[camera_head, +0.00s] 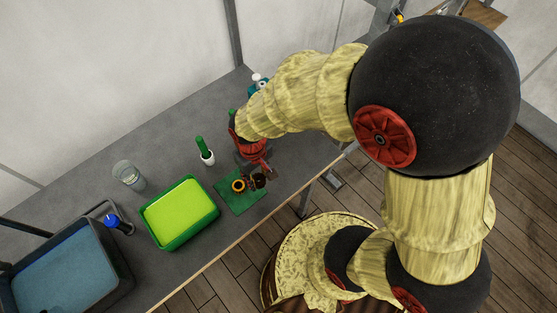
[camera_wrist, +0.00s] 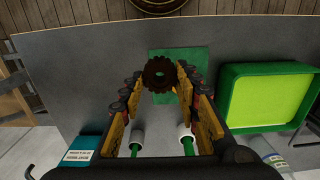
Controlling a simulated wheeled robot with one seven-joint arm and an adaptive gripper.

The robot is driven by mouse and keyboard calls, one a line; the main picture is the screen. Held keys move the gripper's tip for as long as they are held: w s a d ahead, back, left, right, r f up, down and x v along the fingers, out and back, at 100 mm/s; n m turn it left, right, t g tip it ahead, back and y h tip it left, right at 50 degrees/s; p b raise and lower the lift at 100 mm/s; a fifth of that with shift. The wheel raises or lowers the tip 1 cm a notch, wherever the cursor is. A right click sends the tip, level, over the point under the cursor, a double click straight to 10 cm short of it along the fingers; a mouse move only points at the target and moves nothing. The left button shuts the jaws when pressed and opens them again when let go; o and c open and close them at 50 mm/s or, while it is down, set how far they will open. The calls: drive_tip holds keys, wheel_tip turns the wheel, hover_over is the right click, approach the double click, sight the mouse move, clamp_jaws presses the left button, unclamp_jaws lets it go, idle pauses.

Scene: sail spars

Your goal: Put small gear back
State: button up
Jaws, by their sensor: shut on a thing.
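The small gear (camera_wrist: 150,75) is a dark brown toothed ring with a round hole. In the wrist view it sits between the fingertips of my gripper (camera_wrist: 160,76), which is shut on it. A green mat (camera_wrist: 195,57) lies behind the gear in that view, and the gear hides part of it. In the head view my gripper (camera_head: 249,182) is over the green mat (camera_head: 228,205), near the table's front edge. I cannot tell whether the gear touches the mat.
A green tray with a yellow-green inside (camera_head: 180,211) stands left of the mat. A white pot with a green handle (camera_head: 206,157) and a glass (camera_head: 128,174) stand behind. A dark bin with a blue inside (camera_head: 68,285) is at far left. The grey table (camera_head: 175,160) has free room between.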

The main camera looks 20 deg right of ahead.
drive_tip(key=w+d+f, duration=0.2)
drive_tip(key=d+f, duration=0.1)
drive_tip(key=w+d+f, duration=0.6)
drive_tip(key=shift+w+d, duration=0.15)
drive_tip(key=shift+d, duration=0.15)
drive_tip(key=shift+w+d+f, duration=0.2)
drive_tip(key=shift+d+f, duration=0.05)
drive_tip(key=shift+f, duration=1.65)
drive_tip(key=shift+f+b, duration=0.15)
drive_tip(key=shift+b, duration=0.15)
drive_tip(key=o, duration=1.2)
